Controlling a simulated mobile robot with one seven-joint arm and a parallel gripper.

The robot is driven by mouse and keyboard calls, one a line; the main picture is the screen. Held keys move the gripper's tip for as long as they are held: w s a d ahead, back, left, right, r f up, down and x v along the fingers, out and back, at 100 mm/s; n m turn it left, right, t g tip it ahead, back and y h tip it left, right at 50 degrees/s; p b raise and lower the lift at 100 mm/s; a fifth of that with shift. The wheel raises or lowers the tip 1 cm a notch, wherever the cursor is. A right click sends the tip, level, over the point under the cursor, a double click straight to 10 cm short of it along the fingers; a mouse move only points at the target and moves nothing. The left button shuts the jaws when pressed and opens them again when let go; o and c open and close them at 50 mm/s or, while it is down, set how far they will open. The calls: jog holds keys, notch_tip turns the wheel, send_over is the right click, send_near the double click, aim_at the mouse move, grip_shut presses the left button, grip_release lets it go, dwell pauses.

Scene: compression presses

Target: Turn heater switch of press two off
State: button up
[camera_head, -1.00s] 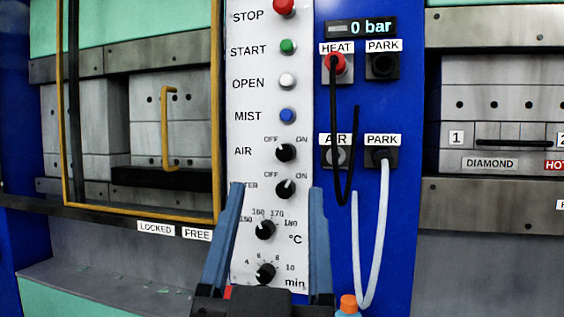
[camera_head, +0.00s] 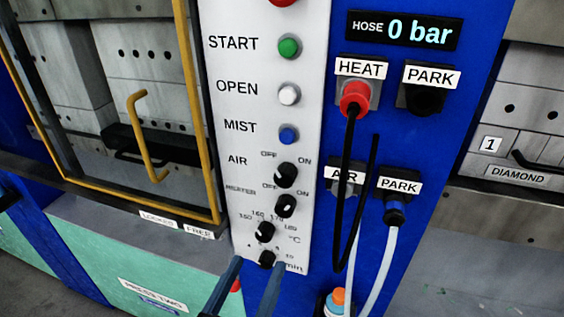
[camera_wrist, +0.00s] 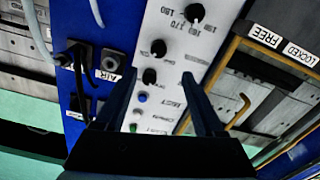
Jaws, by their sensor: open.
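The heater switch (camera_head: 286,206) is a black knob on the white control panel (camera_head: 245,150), below the air knob (camera_head: 286,174). OFF is marked at its upper left and ON at its upper right; its white mark seems to lean toward ON, but it is small. My gripper (camera_head: 258,262) is open and empty, its fingers low in the head view, their tips below the heater switch. In the wrist view the panel appears upside down; my gripper (camera_wrist: 158,74) has its fingers spread across the panel, with the heater switch (camera_wrist: 158,48) just beyond the tips.
The temperature knob (camera_head: 264,232) and minutes knob (camera_head: 267,259) sit close below. The mist (camera_head: 288,136), open (camera_head: 289,94) and start (camera_head: 289,46) buttons are above. A black hose (camera_head: 346,190) hangs to the right. A yellow-framed door (camera_head: 213,190) stands at the left.

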aim_at(282, 211)
jog(key=p+x, duration=0.1)
jog(key=x, duration=0.3)
jog(key=p+x, duration=0.2)
jog(key=x, duration=0.1)
jog(key=p+x, duration=0.2)
jog(key=x, duration=0.2)
jog(key=shift+w+d+r, duration=0.2)
jog(key=shift+w+r, duration=0.1)
jog(key=shift+w+d+f, duration=0.1)
jog(key=shift+w+d, duration=0.1)
jog(key=shift+w, duration=0.35)
grip_shut()
